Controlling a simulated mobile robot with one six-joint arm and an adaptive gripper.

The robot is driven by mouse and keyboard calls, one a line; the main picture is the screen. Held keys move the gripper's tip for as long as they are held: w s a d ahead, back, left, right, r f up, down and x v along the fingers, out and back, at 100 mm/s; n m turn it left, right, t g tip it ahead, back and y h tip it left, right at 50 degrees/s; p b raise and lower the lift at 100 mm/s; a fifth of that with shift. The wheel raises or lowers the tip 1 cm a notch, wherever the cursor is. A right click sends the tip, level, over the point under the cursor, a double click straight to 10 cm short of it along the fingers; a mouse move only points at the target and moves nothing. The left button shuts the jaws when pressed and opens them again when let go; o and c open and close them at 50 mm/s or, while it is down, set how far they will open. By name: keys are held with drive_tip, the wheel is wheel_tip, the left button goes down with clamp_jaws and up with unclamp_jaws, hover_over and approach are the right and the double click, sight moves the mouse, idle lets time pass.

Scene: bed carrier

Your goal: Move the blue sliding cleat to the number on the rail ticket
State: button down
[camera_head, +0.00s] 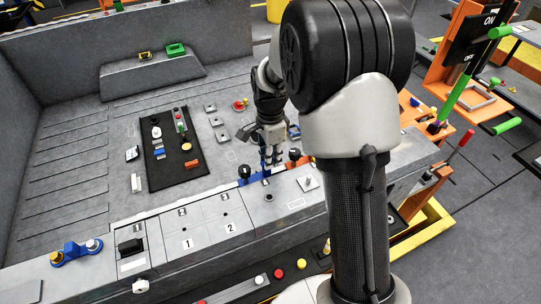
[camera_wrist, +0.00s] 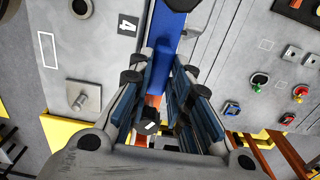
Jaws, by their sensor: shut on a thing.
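The blue sliding cleat (camera_head: 256,176) is on the rail along the near wall top, and a black knob (camera_head: 244,172) shows at its left end. My gripper (camera_head: 271,163) points down and is shut on the blue cleat. In the wrist view, the blue cleat (camera_wrist: 178,18) runs from the top edge down between my fingers (camera_wrist: 160,90), which hide part of it. A number 4 plate (camera_wrist: 128,24) lies beside it. Plates 1 (camera_head: 187,244) and 2 (camera_head: 230,227) show farther left along the rail. I cannot make out the rail ticket.
An orange piece with a black knob (camera_head: 295,154) sits just right of my gripper. A black mat (camera_head: 160,178) with small parts lies on the bed floor. A blue bracket (camera_head: 76,252) is on the wall top at far left. My arm hides the rail's right part.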

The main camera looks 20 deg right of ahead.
drive_tip(key=a, duration=0.4)
drive_tip(key=a+p, duration=0.1)
drive_tip(key=a, duration=0.3)
drive_tip(key=s+a, duration=0.1)
drive_tip(key=a, duration=0.3)
drive_tip(key=c, duration=1.5)
unclamp_jaws()
wheel_tip(320, 180, up, 12)
drive_tip(key=shift+r, duration=0.1)
